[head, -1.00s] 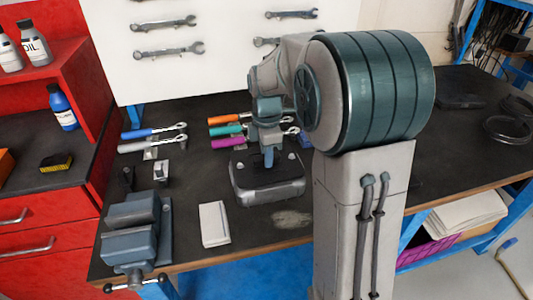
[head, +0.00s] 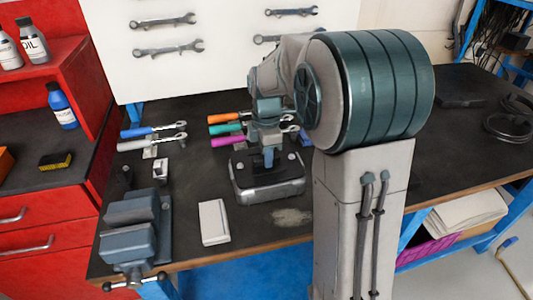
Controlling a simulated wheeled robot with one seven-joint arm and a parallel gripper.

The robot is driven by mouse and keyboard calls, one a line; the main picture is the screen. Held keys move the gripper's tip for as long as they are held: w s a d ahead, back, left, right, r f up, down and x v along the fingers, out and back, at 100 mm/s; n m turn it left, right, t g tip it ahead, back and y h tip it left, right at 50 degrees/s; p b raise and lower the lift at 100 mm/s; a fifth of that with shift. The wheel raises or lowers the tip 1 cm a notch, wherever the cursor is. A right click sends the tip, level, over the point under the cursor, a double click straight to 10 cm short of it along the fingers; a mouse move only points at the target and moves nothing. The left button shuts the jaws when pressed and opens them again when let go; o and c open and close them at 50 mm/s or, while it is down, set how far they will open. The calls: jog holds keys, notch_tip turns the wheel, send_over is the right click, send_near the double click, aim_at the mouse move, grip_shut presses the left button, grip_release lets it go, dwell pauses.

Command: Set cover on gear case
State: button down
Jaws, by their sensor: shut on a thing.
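The gear case (head: 270,195) is a silver-grey block on the dark bench, right of the white box. A dark flat cover (head: 243,171) with small round light spots lies at its top; whether it sits fully flush all round cannot be told from this angle. My gripper (head: 268,160) points down over the middle of the cover, with its blue fingers shut on the cover's middle. The fingers and wrist hide the middle and back of the cover.
A blue-grey vise (head: 130,228) stands at the front left. A white box (head: 214,222) lies left of the case. Small metal parts (head: 160,169) stand left.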

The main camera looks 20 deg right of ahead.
jog(key=shift+f, duration=0.15)
jog(key=c, duration=1.2)
grip_release()
jog(key=shift+o, duration=0.2)
notch_tip(320, 180, up, 14)
jog(key=shift+f, duration=0.1)
jog(key=s+f+m+t, duration=0.1)
jog(key=s+f+m, duration=0.4)
jog(key=s+m, duration=0.4)
jog(key=s+f+m+t, duration=0.2)
jog(key=s+f+m, duration=0.3)
jog(key=s+m, duration=0.4)
jog(key=s, duration=0.3)
jog(key=shift+f, duration=0.25)
